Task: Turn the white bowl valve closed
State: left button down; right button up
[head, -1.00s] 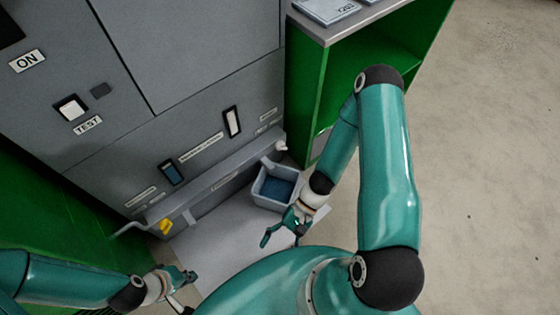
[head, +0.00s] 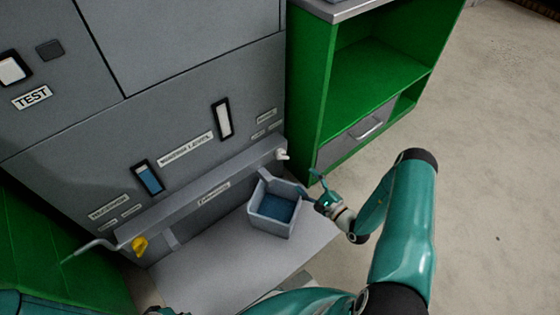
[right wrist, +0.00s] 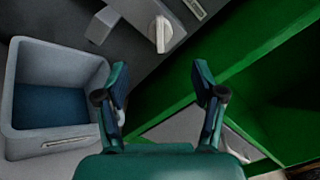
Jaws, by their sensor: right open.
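The white valve (head: 282,155) sits at the right end of the grey machine's low ledge. In the right wrist view its white handle (right wrist: 160,33) shows at top centre, pointing roughly up and down in the picture, beyond my fingertips. My right gripper (head: 314,186) is to the right of and below the valve, beside the bin, apart from the valve. In the right wrist view my right gripper (right wrist: 160,80) is open, with nothing between its fingers. My left gripper (head: 165,311) barely shows at the bottom edge, and its fingers cannot be made out.
A grey bin (head: 272,228) with blue contents stands on the light floor plate, left of my right gripper. A green cabinet (head: 380,70) with a drawer stands close on the right. A yellow valve (head: 139,245) is at the ledge's left end. Open floor lies farther right.

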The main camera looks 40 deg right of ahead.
aim_at(284, 158)
jog(key=shift+w+a+b, duration=0.15)
jog(key=shift+w+b, duration=0.4)
jog(key=shift+w, duration=1.6)
jog(key=shift+w+a+b, duration=0.2)
jog(key=shift+w+b, duration=0.4)
jog(key=shift+w, duration=1.55)
jog(key=shift+w+a+b, duration=0.15)
jog(key=shift+w+b, duration=0.4)
jog(key=shift+w, duration=1.6)
